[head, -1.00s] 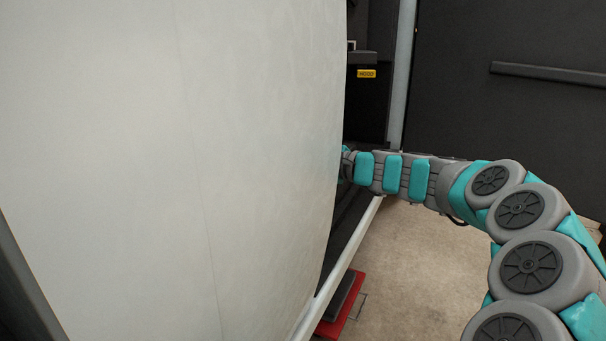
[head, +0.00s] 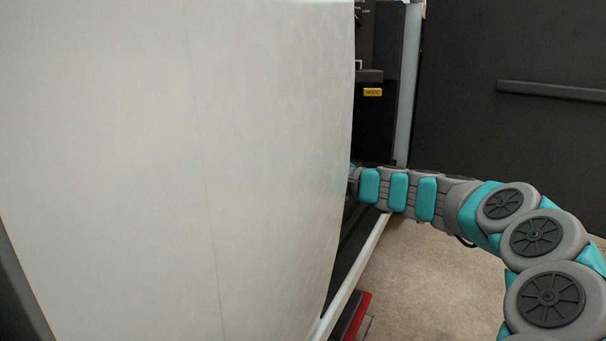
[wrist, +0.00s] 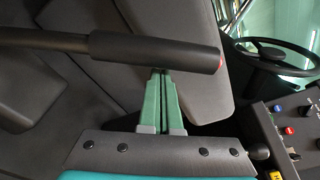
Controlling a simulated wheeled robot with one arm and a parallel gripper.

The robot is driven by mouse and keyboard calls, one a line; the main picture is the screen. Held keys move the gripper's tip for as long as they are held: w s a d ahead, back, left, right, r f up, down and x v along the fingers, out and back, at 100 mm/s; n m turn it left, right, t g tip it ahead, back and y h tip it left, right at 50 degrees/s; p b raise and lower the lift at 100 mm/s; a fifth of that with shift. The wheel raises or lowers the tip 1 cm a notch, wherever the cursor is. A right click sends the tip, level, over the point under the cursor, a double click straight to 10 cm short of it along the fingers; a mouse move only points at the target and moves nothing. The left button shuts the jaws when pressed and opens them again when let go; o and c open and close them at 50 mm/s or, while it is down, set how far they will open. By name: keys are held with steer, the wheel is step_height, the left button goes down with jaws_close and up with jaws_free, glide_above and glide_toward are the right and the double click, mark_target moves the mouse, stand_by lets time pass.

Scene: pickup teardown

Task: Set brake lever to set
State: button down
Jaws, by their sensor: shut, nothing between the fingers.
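The brake lever (wrist: 160,50) shows in the wrist view as a long dark bar with a thick black grip and a red button at its right end. It lies nearly level across the upper middle of the picture. My gripper (wrist: 162,76) has its two green fingers together, with nothing between them. The fingertips are at the near edge of the grip, around its middle; whether they touch it I cannot tell. In the head view my gripper is hidden behind a large pale panel (head: 180,150), and the lever is not visible there.
The wrist view shows a dark seat (wrist: 130,100) behind the lever, a steering wheel (wrist: 282,55) at upper right and a control panel (wrist: 292,130) with buttons at right. In the head view, a dark wall (head: 510,120) stands right of a pale post (head: 407,90), with open floor (head: 430,285) below.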

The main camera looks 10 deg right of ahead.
steer(key=s+d+f, duration=0.1)
steer(key=s+d, duration=0.3)
steer(key=d, duration=0.4)
steer(key=shift+s+d, duration=0.25)
steer(key=shift+d, duration=0.1)
